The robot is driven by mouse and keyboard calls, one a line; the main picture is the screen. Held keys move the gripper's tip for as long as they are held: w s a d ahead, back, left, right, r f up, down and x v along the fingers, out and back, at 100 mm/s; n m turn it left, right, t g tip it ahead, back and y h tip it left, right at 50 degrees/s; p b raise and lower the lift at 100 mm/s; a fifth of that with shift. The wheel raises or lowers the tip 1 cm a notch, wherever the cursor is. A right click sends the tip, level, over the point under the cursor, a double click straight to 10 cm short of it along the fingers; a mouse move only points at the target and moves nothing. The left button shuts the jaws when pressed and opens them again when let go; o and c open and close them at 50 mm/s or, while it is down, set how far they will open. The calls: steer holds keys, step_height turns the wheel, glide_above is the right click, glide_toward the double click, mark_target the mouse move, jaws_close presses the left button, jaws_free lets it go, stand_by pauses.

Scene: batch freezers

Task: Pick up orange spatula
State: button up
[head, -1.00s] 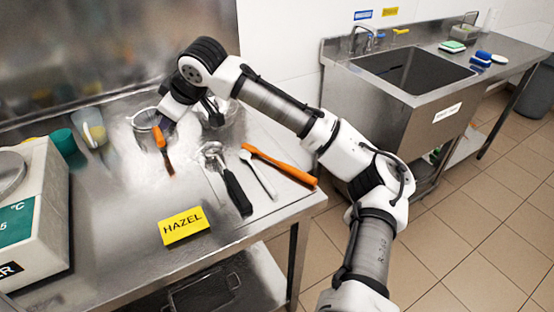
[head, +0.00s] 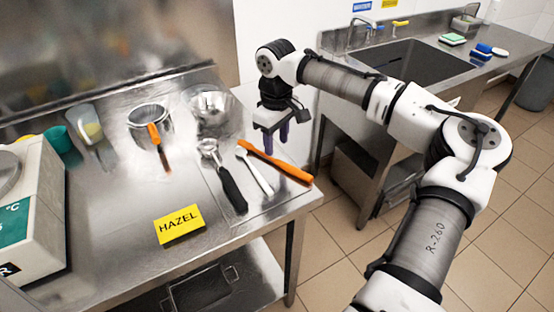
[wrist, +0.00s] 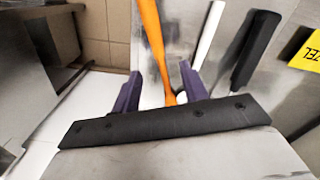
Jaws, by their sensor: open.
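The orange spatula (head: 275,162) lies on the right part of the steel table, near its right edge, pointing diagonally. In the wrist view the orange spatula (wrist: 153,45) runs down between the two purple fingers, and its lower end is hidden behind the dark gripper bar. My gripper (head: 271,134) is open and points down, above and behind the spatula's far end. The gripper also shows in the wrist view (wrist: 160,88), with nothing held between its fingers.
A white spatula (head: 257,172) and a black-handled scoop (head: 230,185) lie left of the orange one. A clear bowl (head: 212,112), a steel container (head: 148,120) and a yellow HAZEL sign (head: 179,224) are also on the table (head: 110,225). A sink (head: 415,65) stands at right.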

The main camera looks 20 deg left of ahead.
mark_target(277, 159)
steer(key=shift+d+f+p, duration=0.1)
steer(key=shift+f+p, duration=0.85)
steer(key=shift+f, duration=1.8)
jaws_close()
